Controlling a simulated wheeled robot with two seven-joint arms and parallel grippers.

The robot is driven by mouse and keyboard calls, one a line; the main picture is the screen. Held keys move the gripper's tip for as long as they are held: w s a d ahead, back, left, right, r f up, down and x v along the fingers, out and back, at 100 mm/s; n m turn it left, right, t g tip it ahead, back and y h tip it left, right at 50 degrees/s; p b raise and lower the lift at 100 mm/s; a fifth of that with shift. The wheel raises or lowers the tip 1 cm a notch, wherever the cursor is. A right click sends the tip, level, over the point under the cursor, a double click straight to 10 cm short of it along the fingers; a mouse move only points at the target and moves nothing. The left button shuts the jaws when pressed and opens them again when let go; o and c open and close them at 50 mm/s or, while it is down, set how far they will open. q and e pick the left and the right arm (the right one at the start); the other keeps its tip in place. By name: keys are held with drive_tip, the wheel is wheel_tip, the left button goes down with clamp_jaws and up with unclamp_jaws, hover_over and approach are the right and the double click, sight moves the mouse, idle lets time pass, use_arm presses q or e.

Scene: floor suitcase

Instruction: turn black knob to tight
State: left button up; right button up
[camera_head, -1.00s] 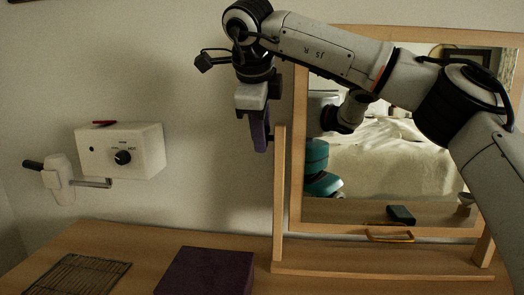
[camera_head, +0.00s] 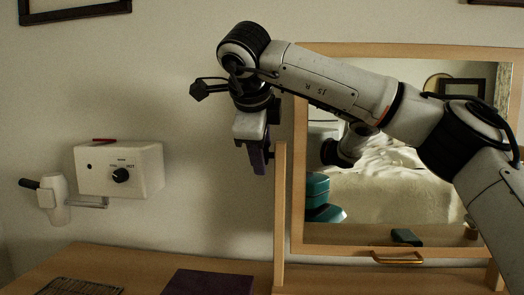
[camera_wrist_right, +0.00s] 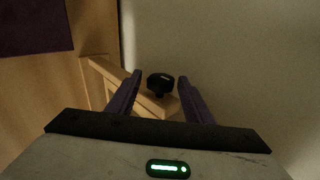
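A black knob (camera_wrist_right: 160,82) shows in the right wrist view at the wooden mirror stand, against the wall behind. My right gripper (camera_wrist_right: 160,80) is open, with its two purple fingers on either side of the knob and gaps showing between them and it. In the head view my right gripper (camera_head: 258,160) points down just left of the top of the stand's left post (camera_head: 280,200). There the knob is hidden by the gripper. Any tight marking is not readable. My left gripper is not in view.
The framed mirror (camera_head: 400,190) stands right of the gripper. A white wall box (camera_head: 145,172) with a black dial (camera_head: 121,175) and a white holder with a dark handle (camera_head: 54,195) is at left. A purple block (camera_head: 208,283) and wire rack (camera_head: 80,287) lie on the table.

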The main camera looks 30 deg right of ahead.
drive_tip(key=v, duration=1)
drive_tip(key=shift+r, duration=0.1)
idle(0.5)
